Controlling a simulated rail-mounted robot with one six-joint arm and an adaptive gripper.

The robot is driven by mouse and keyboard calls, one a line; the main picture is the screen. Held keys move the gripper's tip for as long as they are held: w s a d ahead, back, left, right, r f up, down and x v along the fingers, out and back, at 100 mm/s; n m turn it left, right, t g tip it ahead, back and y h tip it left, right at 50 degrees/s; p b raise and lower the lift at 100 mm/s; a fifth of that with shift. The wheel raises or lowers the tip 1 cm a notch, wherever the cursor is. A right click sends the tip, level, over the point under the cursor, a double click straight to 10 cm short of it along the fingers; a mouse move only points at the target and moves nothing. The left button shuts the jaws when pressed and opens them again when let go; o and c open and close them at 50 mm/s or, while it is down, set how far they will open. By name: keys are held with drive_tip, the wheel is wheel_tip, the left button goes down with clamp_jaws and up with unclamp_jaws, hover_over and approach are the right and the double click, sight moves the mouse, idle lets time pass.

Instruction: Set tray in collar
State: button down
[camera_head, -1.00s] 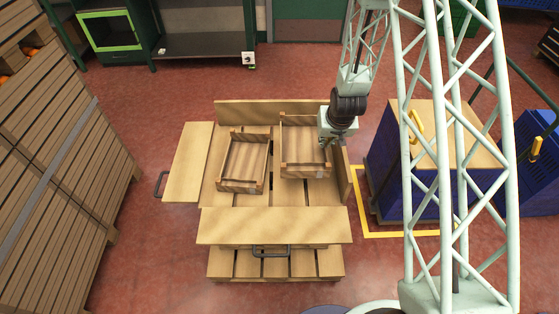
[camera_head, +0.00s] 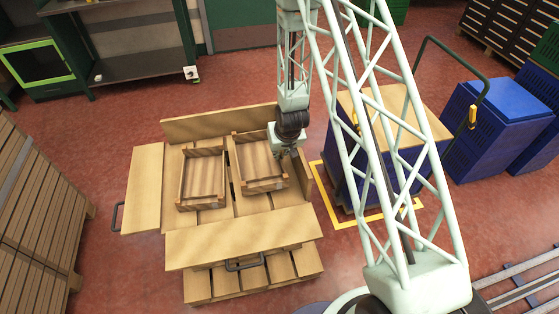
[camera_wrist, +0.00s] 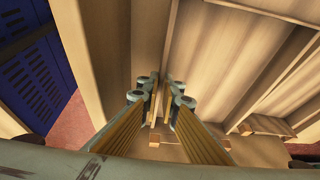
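The collar is a light wooden frame with a tall back board (camera_head: 220,122), a low front board (camera_head: 240,243) and a slatted base. Two shallow wooden trays are inside its outline. The left tray (camera_head: 203,176) lies on the slats. The right tray (camera_head: 260,162) is beside it, close to the right board; I cannot tell whether it touches the slats. My gripper (camera_head: 285,150) points down at the right tray's right wall. In the wrist view its fingertips (camera_wrist: 162,84) are close together on either side of that wall, seemingly shut on it. The tray floor (camera_wrist: 225,55) shows there too.
A wooden side flap (camera_head: 142,190) with a dark handle sticks out at the left. A blue crate stack with a wooden top (camera_head: 410,125) stands close on the right, inside yellow floor tape. More blue crates (camera_head: 495,125) stand farther right.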

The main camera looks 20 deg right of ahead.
drive_tip(key=shift+f, duration=0.1)
drive_tip(key=shift+f+b, duration=0.35)
drive_tip(key=shift+f, duration=1.45)
drive_tip(key=shift+f, duration=0.15)
drive_tip(key=c, duration=2.9)
unclamp_jaws()
drive_tip(key=shift+v, duration=1.05)
drive_tip(key=shift+p+v, duration=0.95)
drive_tip(key=shift+v, duration=4.15)
drive_tip(key=shift+w, duration=0.1)
